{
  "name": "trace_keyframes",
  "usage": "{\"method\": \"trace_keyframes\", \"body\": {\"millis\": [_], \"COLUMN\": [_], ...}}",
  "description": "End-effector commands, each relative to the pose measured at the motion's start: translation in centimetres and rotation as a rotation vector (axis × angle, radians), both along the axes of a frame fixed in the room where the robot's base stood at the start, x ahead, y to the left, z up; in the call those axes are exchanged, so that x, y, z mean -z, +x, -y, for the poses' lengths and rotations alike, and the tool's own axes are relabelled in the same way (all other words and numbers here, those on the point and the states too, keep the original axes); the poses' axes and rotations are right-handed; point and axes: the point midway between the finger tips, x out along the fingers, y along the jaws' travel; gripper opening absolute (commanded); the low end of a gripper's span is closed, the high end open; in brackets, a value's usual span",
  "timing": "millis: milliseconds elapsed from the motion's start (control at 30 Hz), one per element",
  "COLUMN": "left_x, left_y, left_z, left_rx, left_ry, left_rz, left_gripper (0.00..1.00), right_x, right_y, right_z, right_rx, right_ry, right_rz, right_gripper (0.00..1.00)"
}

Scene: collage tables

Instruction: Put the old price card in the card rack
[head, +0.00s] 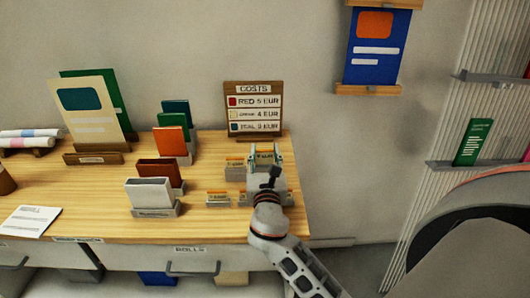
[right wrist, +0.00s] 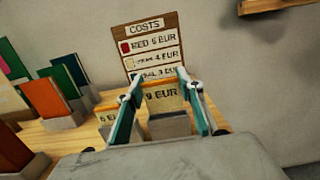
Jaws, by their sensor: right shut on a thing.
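My right gripper (head: 264,155) is over the right part of the wooden counter, in front of the COSTS board (head: 254,108). In the right wrist view its teal fingers (right wrist: 157,90) are shut on a cream price card (right wrist: 163,97) whose visible text ends in "9 EUR". A grey block (right wrist: 169,125) shows just below the card; I cannot tell whether they touch. Small grey holders with cards stand beside the gripper, one at the left (head: 235,171) and one nearer the front (head: 217,200). I cannot tell which is the card rack. My left gripper is not in view.
Grey holders with teal, orange (head: 171,141), brown and white (head: 149,192) cards stand left of the gripper. Large cream and green cards (head: 92,108) are farther left. A paper sheet (head: 30,221) lies at the front left. A blue poster (head: 377,48) hangs on the wall.

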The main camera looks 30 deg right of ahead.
Motion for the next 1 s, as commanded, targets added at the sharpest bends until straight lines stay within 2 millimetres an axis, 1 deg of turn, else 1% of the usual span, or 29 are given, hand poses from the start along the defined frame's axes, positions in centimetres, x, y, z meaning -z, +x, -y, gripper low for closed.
{"method": "trace_keyframes", "body": {"millis": [367,700,1000], "left_x": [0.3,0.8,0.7], "left_y": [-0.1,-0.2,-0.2], "left_z": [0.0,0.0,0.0], "left_rx": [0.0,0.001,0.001], "left_ry": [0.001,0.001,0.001], "left_rz": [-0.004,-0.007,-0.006], "left_gripper": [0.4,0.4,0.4], "right_x": [0.2,1.2,1.2], "right_y": [0.0,0.0,0.0], "right_z": [0.0,0.0,0.0], "right_rx": [0.0,0.0,0.0], "right_ry": [0.0,0.001,0.0], "right_rz": [0.0,0.0,0.0], "right_gripper": [0.28,0.28,0.28]}}
